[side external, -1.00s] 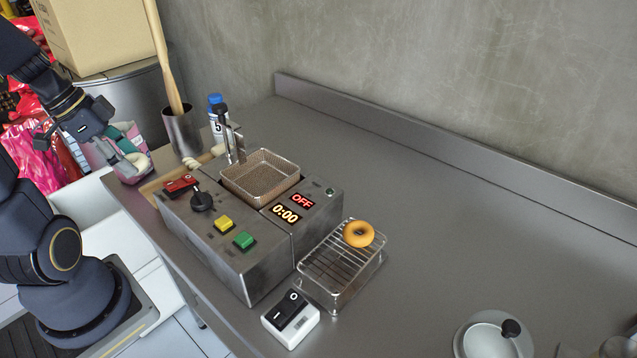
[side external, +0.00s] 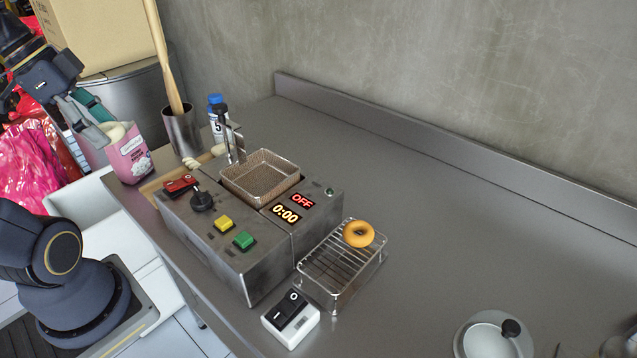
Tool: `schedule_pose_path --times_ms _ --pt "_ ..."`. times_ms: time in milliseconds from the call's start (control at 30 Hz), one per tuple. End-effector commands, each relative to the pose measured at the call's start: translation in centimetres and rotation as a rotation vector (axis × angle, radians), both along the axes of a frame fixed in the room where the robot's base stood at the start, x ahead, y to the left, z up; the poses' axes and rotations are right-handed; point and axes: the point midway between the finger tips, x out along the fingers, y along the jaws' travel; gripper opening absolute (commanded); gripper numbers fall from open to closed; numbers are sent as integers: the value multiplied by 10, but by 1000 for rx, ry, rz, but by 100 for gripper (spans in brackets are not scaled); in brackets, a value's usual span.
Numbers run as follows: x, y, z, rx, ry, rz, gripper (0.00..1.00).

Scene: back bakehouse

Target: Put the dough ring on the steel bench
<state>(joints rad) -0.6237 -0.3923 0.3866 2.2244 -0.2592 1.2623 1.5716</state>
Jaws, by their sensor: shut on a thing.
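My gripper (side external: 102,120) is at the upper left, shut on a pale dough ring (side external: 114,131). It holds the ring in the air in front of the pink and white packet, left of the fryer. The fingers hide part of the ring. The steel bench (side external: 450,220) fills the middle and right of the view, with a wide bare top. More pale dough (side external: 191,162) shows on a wooden board (side external: 150,190) behind the fryer, mostly hidden.
The fryer (side external: 225,262) with its wire basket (side external: 262,180) stands on the bench's left part. A wire rack (side external: 338,268) holds a golden ring (side external: 358,234). A white switch box (side external: 291,322), metal cup (side external: 181,135), blue-capped bottle (side external: 216,108), pink packet (side external: 131,160) and lidded pot (side external: 490,340) stand around.

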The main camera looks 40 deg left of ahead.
Motion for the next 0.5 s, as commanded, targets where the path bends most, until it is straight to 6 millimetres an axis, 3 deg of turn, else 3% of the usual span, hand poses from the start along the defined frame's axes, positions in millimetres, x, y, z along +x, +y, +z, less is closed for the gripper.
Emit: schedule_pose_path --times_ms 167,267,367,500 --pt "59 -3 6 0 3 -59 41" --pt "105 -18 8 0 3 -104 41" --pt "155 -45 8 0 2 -156 41" --pt "215 -100 5 0 1 -229 41"
